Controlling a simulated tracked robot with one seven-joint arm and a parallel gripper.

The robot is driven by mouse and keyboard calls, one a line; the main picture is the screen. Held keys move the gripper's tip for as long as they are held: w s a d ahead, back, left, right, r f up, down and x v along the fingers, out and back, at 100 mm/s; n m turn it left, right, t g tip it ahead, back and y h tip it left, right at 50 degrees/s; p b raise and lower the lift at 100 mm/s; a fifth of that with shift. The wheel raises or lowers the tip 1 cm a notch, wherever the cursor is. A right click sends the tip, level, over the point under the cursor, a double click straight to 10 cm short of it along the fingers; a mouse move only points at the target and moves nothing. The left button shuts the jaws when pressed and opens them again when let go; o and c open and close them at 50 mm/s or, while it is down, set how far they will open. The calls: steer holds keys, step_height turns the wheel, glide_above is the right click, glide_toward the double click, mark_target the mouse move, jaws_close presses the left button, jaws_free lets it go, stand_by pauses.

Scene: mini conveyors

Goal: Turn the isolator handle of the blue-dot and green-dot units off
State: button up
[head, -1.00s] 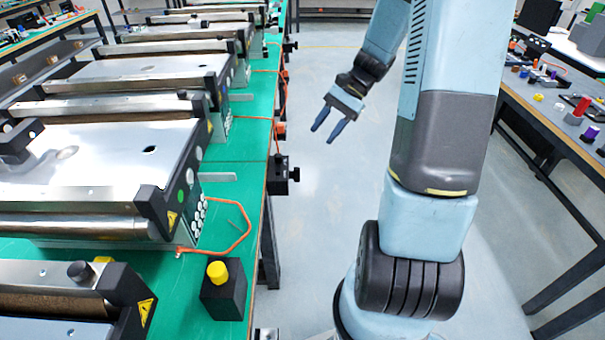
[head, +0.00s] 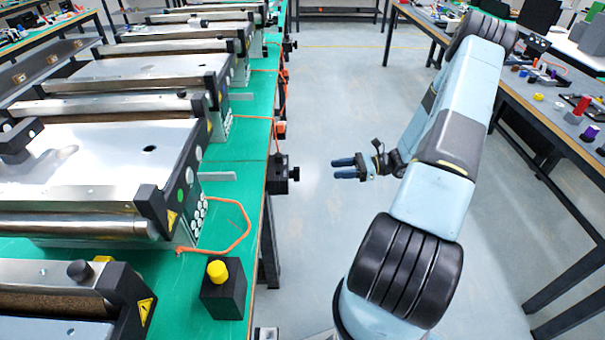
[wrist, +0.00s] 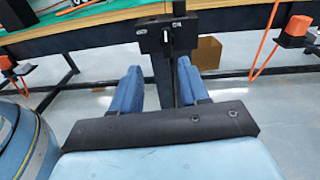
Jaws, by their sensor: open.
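My gripper (head: 335,168) is open and empty, out over the aisle, with its two blue fingers pointing left at the bench edge. A black isolator box with a protruding black handle (head: 293,174) sits on that edge, a short gap from the fingertips. In the wrist view, the isolator handle (wrist: 166,37) stands upright on the box front, slightly beyond and above the fingers (wrist: 158,74). A green dot (head: 181,194) marks the end of a near conveyor unit. I see no clear blue dot. Another isolator (head: 290,46) sits farther along the edge.
The green-topped bench (head: 235,185) carries a row of conveyors. A black box with a yellow button (head: 218,271) stands near its front. Orange cables hang at the edge. A cardboard box (wrist: 207,52) lies below the bench. The aisle floor is clear; another table stands right.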

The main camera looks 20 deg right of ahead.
steer(key=w+a+f+m+t, duration=0.1)
steer(key=w+a, duration=0.3)
steer(key=a, duration=0.8)
steer(key=shift+a+f, duration=0.25)
steer(key=shift+f, duration=0.2)
steer(key=shift+w, duration=0.1)
